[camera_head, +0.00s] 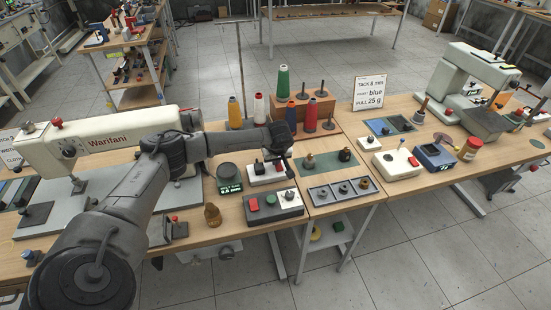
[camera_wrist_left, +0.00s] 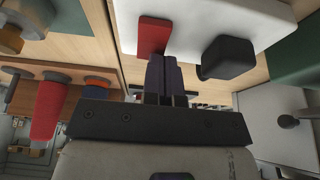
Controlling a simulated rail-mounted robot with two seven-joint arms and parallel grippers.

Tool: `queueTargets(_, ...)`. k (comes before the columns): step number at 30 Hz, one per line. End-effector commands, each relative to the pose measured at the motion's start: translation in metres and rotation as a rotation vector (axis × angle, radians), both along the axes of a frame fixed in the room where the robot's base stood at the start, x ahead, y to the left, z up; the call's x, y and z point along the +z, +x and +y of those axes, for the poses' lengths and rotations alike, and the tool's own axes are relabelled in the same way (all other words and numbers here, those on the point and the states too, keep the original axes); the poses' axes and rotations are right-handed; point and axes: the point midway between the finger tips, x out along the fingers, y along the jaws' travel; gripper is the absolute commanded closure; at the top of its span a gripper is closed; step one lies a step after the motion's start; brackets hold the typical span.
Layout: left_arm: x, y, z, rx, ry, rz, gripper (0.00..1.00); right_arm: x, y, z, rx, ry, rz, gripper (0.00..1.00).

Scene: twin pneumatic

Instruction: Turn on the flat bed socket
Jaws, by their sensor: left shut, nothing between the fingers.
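A white socket box (camera_head: 265,180) with a black plug stands on the table, left of the green mat. In the left wrist view the white box (camera_wrist_left: 205,22) fills the top, with a red rocker switch (camera_wrist_left: 153,37) and the black plug (camera_wrist_left: 228,57) on its face. My left gripper (camera_head: 288,172) is over the right end of the box in the head view. In the wrist view its shut, empty fingers (camera_wrist_left: 165,62) end right beside the red switch; whether they touch it I cannot tell. No label shows which machine the box serves. My right gripper is not in view.
A grey box (camera_head: 273,216) with red and green buttons lies in front of the socket. A round gauge with a green display (camera_head: 230,187) stands left of it. A grey tray (camera_head: 342,203) lies at right. Thread spools (camera_head: 283,85) stand behind. A white sewing machine (camera_head: 95,145) is at left.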

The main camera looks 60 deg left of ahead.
Motion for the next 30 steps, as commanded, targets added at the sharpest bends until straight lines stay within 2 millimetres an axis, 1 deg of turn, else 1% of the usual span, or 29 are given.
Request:
queueTargets(8, -0.001, 0.0, 0.0, 0.0, -0.007, 0.003, 1.0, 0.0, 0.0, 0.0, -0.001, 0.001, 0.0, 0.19)
queueTargets(12, -0.006, 0.001, 0.003, 0.001, -0.068, 0.024, 1.0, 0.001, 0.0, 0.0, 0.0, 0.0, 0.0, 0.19)
queueTargets(19, -0.006, 0.0, 0.002, 0.0, -0.064, 0.024, 1.0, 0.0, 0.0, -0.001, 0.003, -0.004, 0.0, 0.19)
queueTargets(30, -0.002, -0.003, -0.008, -0.002, -0.064, 0.025, 1.0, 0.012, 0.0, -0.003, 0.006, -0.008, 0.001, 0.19)
